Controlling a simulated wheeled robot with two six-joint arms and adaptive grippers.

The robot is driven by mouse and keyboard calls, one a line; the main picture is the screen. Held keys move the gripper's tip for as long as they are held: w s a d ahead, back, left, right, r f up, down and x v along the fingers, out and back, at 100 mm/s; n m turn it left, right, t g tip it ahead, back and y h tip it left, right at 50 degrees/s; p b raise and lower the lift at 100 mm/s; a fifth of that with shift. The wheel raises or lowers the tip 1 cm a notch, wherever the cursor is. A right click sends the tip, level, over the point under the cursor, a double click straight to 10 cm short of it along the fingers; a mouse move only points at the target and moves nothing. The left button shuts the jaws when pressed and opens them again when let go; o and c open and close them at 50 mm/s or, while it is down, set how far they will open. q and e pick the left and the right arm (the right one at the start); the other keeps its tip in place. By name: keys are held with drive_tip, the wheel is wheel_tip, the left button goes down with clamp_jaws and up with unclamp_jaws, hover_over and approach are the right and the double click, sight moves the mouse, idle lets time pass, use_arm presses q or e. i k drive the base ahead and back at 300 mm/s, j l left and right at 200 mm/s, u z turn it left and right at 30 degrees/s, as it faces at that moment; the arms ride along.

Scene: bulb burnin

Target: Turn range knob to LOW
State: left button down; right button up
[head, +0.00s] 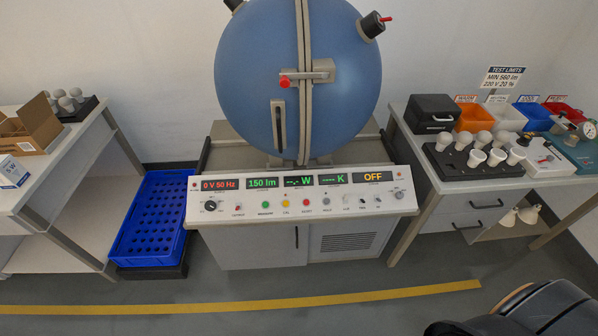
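A black rotary knob (210,206) with a light pointer mark sits at the left end of the control panel (300,196), under the red display (220,184) that reads 0 V 50 Hz. The lettering around the knob is too small to read, so I cannot tell its setting or be sure it is the range knob. Other displays read 150 lm, blank W, blank K and OFF. Neither of my grippers shows. A grey and black part of my own arm fills the bottom right corner, far from the panel.
A large blue sphere (260,90) with a red-tipped latch stands behind the panel. A blue crate (185,200) is on the floor at left. Side tables hold bulbs, a cardboard box (32,124) and colored bins (475,118). The floor in front is clear, with a yellow line (300,303).

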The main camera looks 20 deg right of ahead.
sight(399, 196)
drive_tip(key=l+z, duration=0.2)
drive_tip(key=z, duration=1.25)
